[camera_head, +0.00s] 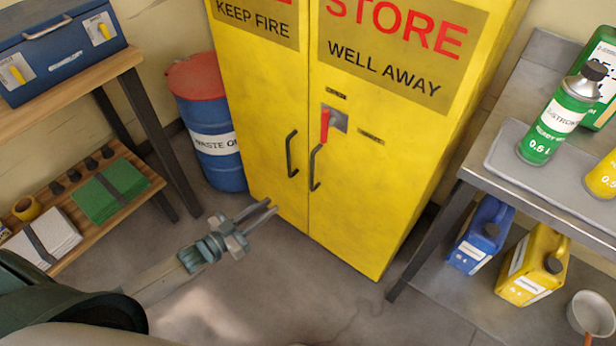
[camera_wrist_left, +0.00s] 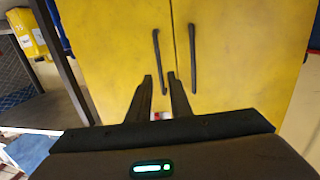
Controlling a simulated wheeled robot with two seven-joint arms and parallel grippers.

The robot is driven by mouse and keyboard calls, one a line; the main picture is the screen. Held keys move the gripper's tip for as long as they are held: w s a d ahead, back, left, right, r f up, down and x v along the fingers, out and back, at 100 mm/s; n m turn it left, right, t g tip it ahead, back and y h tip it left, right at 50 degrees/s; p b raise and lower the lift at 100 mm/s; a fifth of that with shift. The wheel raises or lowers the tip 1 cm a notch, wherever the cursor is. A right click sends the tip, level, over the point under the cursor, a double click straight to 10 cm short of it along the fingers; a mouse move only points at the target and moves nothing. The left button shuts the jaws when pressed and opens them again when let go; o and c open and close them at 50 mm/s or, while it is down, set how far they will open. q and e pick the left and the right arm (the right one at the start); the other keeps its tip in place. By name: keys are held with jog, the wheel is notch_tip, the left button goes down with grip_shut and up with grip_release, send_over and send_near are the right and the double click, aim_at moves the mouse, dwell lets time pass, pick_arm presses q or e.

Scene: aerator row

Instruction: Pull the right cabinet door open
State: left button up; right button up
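The yellow cabinet (camera_head: 270,95) has two doors, both shut along a centre seam. The right cabinet door (camera_head: 375,200) has a dark upright bar handle (camera_head: 314,168) beside the seam and a red lever (camera_head: 325,124) on a grey plate above it. The left door has a matching handle (camera_head: 291,155). Both handles show in the left wrist view, ahead of the fingers. My left gripper (camera_head: 272,207) is in front of the lower left door, left of and below the handles, touching neither. Its fingers (camera_wrist_left: 162,82) are apart with nothing between them. My right gripper is out of view.
A blue drum (camera_head: 215,150) with a red lid stands left of the cabinet. A wooden bench (camera_head: 75,85) is at left. A grey metal table (camera_head: 545,185) with bottles stands at right, with jugs on its lower shelf. The floor before the cabinet is clear.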

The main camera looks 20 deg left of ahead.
pick_arm(q)
jog(key=shift+r+h, duration=0.3)
jog(key=shift+r, duration=0.45)
jog(key=shift+w, duration=0.1)
send_over(312, 189)
jog(key=shift+w+a, duration=0.15)
jog(key=shift+w, duration=0.15)
grip_shut()
